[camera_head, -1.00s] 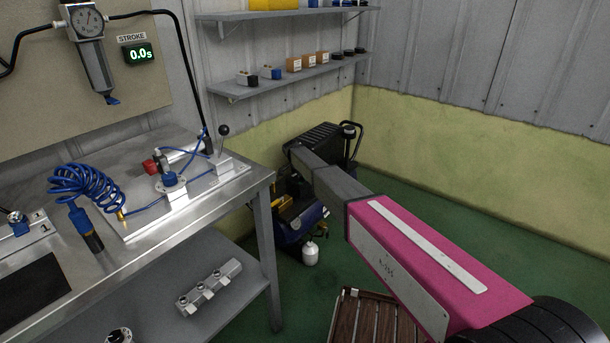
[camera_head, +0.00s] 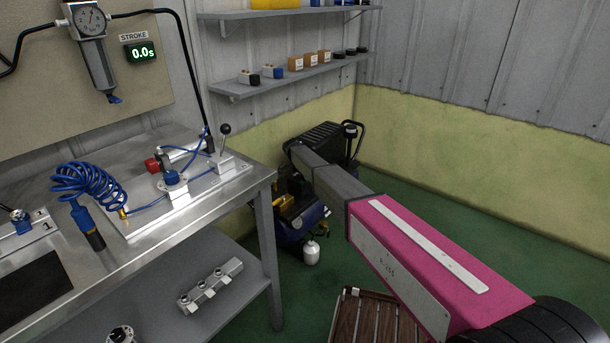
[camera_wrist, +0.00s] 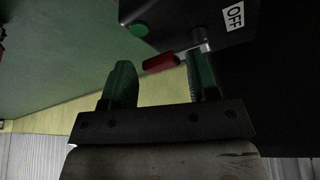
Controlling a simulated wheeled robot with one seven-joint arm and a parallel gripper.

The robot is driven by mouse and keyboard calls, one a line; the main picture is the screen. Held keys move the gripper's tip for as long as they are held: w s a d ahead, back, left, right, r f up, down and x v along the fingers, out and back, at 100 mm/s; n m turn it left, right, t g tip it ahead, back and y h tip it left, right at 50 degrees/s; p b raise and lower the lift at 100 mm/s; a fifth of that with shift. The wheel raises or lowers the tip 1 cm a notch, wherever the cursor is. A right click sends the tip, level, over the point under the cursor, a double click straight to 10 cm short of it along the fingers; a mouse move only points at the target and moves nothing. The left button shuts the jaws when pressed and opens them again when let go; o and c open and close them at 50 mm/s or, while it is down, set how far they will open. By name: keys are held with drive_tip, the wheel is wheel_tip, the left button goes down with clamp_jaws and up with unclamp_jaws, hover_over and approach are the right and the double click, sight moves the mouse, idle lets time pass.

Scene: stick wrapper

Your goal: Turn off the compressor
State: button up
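The compressor (camera_head: 290,232), with a blue tank and dark upper parts, stands on the floor behind the bench's right end; my arm hides part of it. In the wrist view, a dark switch box (camera_wrist: 185,15) carries a white OFF label (camera_wrist: 234,17), a green round button or lamp (camera_wrist: 138,28) and a red-handled lever (camera_wrist: 160,62). My gripper (camera_wrist: 161,62) is open, its two green fingers apart. The red handle appears between the fingertips, near the right one; I cannot tell whether they touch. In the head view the fingers are hidden at the compressor.
A metal workbench (camera_head: 215,205) with a coiled blue hose (camera_head: 88,180) and valve fittings stands left of my arm. A wooden slatted crate or pallet (camera_head: 362,318) lies below my arm. Wall shelves (camera_head: 290,77) are above. Green floor is open to the right.

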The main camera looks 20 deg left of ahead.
drive_tip(key=v, duration=1)
drive_tip(key=shift+s+r, duration=0.2)
drive_tip(key=shift+r, duration=0.1)
drive_tip(key=shift+a, duration=0.15)
drive_tip(key=s+d+f+n+g, duration=0.1)
drive_tip(key=s+d, duration=0.2)
drive_tip(key=d, duration=0.8)
drive_tip(key=s+d+f+n+y, duration=0.15)
drive_tip(key=s+d, duration=0.25)
drive_tip(key=d, duration=0.6)
drive_tip(key=s+d+f+n+g+h, duration=0.1)
drive_tip(key=s+d+n, duration=0.15)
drive_tip(key=d, duration=0.85)
drive_tip(key=s+d+n+g+y, duration=0.1)
drive_tip(key=s+d+n, duration=0.3)
drive_tip(key=s+d, duration=2)
drive_tip(key=shift+d+y, duration=0.35)
drive_tip(key=shift+y, duration=0.5)
